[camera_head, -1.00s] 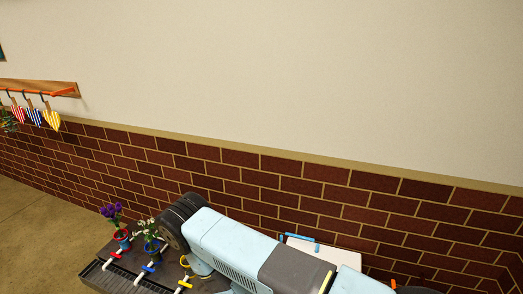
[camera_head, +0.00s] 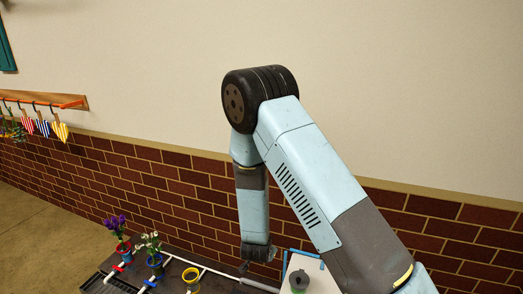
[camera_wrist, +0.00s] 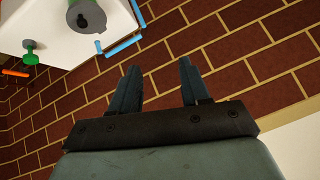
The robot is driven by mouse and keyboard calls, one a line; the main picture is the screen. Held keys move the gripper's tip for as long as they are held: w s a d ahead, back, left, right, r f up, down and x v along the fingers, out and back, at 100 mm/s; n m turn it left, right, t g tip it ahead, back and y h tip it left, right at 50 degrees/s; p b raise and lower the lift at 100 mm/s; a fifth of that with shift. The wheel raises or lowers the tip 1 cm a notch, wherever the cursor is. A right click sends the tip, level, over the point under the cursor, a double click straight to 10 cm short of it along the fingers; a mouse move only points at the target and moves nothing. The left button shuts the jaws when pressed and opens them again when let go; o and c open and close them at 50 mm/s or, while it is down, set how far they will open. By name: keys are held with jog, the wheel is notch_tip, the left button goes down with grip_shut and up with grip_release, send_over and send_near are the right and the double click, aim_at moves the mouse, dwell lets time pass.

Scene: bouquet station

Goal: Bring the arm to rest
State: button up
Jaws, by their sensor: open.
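My arm is raised in the head view, with its elbow high against the pale wall and its forearm hanging down toward the table. My gripper (camera_wrist: 160,78) is open in the wrist view, its two dark fingers apart with only brick wall seen between them. Nothing is held. In the head view the end of the forearm is low, between the yellow ring cup and the white panel, and the fingers are hard to make out there.
A dark table (camera_head: 187,246) carries purple flowers (camera_head: 115,224), white flowers (camera_head: 150,242) and a yellow cup (camera_head: 191,276) by white pipes. A white panel (camera_wrist: 55,48) bears a grey round part (camera_wrist: 86,17). Brick wall stands behind.

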jog(key=s+d+r+n+g+y, duration=0.15)
jog(key=d+r, duration=0.25)
jog(key=r, duration=1.1)
jog(key=s+d+r+n+y, duration=0.2)
jog(key=d+r+y, duration=0.1)
jog(key=r, duration=1.3)
jog(key=s+d+r+n+h, duration=0.1)
jog(key=s+d+r, duration=0.4)
jog(key=s, duration=0.3)
jog(key=s+d+r+n, duration=0.1)
jog(key=s+d+r, duration=0.4)
jog(key=s, duration=0.3)
jog(key=s+d+r+n+g+h, duration=0.1)
jog(key=s+d+r, duration=0.4)
jog(key=s, duration=0.3)
jog(key=shift+h, duration=0.35)
jog(key=shift+s+r, duration=0.1)
